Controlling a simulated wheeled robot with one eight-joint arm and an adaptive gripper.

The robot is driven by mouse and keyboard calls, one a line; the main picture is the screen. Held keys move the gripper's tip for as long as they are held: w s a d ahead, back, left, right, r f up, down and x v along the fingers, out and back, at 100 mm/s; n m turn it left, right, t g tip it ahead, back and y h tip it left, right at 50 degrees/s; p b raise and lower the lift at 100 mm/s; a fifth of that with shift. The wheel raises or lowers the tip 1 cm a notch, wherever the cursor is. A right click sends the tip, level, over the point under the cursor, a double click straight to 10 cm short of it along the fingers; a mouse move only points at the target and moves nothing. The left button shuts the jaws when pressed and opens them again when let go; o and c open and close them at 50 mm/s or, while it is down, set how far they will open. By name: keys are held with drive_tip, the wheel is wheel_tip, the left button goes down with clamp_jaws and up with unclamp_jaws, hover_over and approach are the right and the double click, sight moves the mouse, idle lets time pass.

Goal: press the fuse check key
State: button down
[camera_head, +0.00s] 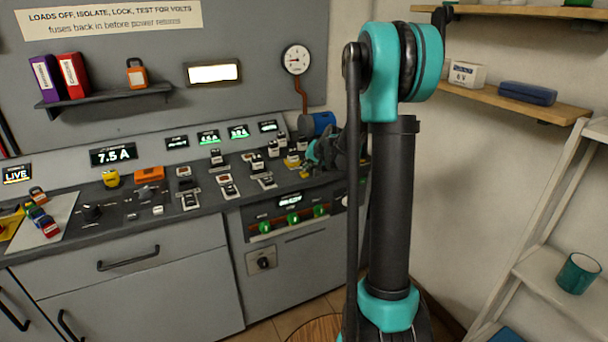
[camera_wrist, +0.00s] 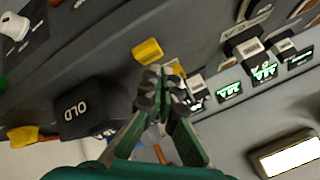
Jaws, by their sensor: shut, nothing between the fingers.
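My gripper (camera_head: 318,156) is over the right end of the grey console (camera_head: 140,208), partly hidden by its own links. In the wrist view its fingers (camera_wrist: 162,80) are together with nothing between them, pointing at the panel near a small yellow piece (camera_wrist: 147,51). Whether the fingertips touch the panel I cannot tell. Small black-and-white switches or holders (camera_head: 227,187) stand in rows on the console, left of my gripper. No label that I can read marks the fuse check key, so I cannot tell which piece it is.
A black block marked OLD (camera_wrist: 85,110) is left of the fingers in the wrist view. A blue cylinder (camera_head: 318,122) stands behind my gripper. Lit displays (camera_head: 238,132) line the console's back. A lower front panel (camera_head: 292,220) has green-lit parts. A ladder-like rack (camera_head: 545,262) is at right.

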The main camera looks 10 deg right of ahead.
sight(305, 174)
drive_tip(key=shift+r, duration=0.15)
drive_tip(key=shift+r, duration=2.45)
drive_tip(key=s+d+f+n+g+h, duration=0.1)
drive_tip(key=s+f, duration=0.3)
drive_tip(key=s, duration=0.9)
drive_tip(key=s+d+f+n+g+h, duration=0.1)
drive_tip(key=s+f, duration=0.4)
drive_tip(key=s, duration=0.9)
drive_tip(key=s+d+f+n+g+h, duration=0.1)
drive_tip(key=s+f, duration=0.3)
drive_tip(key=s, duration=1)
drive_tip(key=shift+d+f+n+g+h, duration=0.2)
drive_tip(key=shift+d+n+g+h, duration=0.2)
drive_tip(key=shift+n+g, duration=0.2)
